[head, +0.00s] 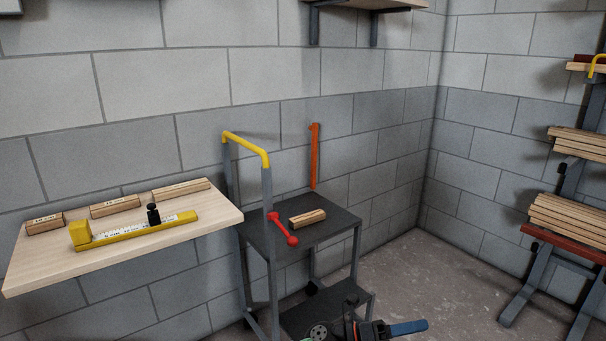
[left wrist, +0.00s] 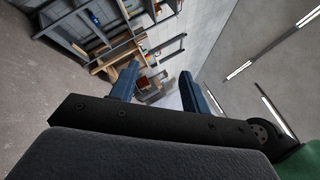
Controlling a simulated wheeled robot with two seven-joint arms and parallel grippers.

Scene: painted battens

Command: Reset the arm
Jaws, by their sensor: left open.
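My left gripper (head: 405,328) shows at the bottom edge of the head view, in front of the dark cart, with one blue finger pointing right. In the left wrist view its two blue fingers (left wrist: 160,84) stand apart with nothing between them. The rest of that arm is mostly cut off by the lower edge. My right gripper is in neither view.
A dark cart (head: 337,217) with a yellow handle bears a wooden block (head: 307,217). A wooden shelf (head: 40,272) at left holds a yellow measuring gauge (head: 135,230) and several short battens. A rack with battens (head: 570,213) stands at right; floor between is clear.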

